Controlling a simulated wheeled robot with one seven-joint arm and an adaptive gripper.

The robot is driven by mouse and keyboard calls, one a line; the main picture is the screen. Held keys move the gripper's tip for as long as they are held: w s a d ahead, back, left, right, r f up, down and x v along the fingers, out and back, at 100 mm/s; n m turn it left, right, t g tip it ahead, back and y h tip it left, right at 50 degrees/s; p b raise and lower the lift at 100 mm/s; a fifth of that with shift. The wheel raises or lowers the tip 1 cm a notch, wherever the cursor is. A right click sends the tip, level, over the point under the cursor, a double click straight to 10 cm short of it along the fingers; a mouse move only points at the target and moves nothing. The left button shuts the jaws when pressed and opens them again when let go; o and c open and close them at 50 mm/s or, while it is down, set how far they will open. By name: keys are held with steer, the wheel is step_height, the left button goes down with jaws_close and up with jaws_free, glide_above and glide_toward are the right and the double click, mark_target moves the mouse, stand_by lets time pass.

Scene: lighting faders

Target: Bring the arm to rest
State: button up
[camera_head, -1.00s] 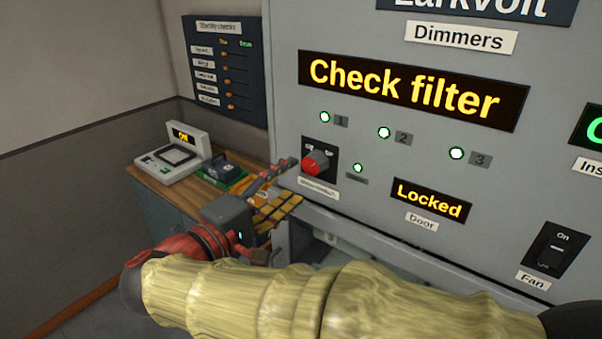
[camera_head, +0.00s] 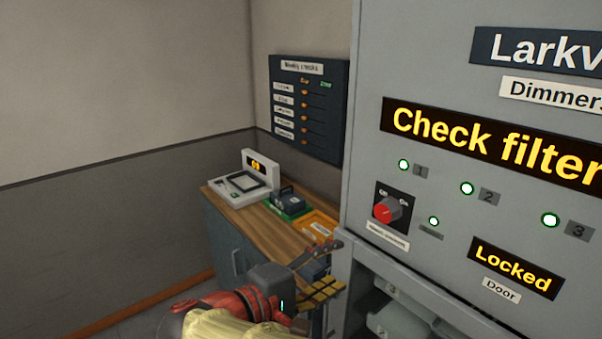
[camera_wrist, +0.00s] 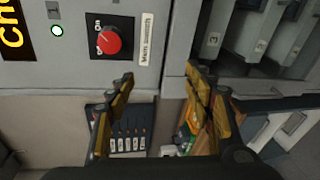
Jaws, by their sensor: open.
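My gripper (camera_head: 330,268) is open and empty, in front of the lower left edge of the dimmer cabinet (camera_head: 446,68). In the wrist view my gripper (camera_wrist: 158,82) has its two fingers spread wide with nothing between them. My arm, in a yellow sleeve with a red wrist, enters from the bottom of the head view. The red rotary knob (camera_head: 387,211) on the cabinet is up and to the right of the fingers and apart from them. It also shows in the wrist view (camera_wrist: 109,41).
A wooden-topped side bench (camera_head: 262,232) holds a scale-like device (camera_head: 243,184), a green tray (camera_head: 289,208) and an orange tray (camera_head: 318,226). A dark checks board (camera_head: 310,105) hangs on the wall. An open bay with grey modules (camera_head: 402,300) lies below the cabinet panel. The floor at left is clear.

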steer(key=s+d+f+m+g+y, duration=0.1)
steer(key=s+f+g+y, duration=0.25)
steer(key=s+f, duration=0.35)
steer(key=s+d+f+g+y, duration=0.1)
steer(key=s+f+g+y, duration=0.3)
steer(key=f, duration=0.5)
steer(key=s+d+r+m+t+y, duration=0.3)
steer(key=s+d+r+m+y, duration=0.1)
steer(key=d+m, duration=0.4)
steer(key=shift+s+d+m, duration=0.25)
steer(key=shift+s+m, duration=0.15)
steer(key=shift+y, duration=0.25)
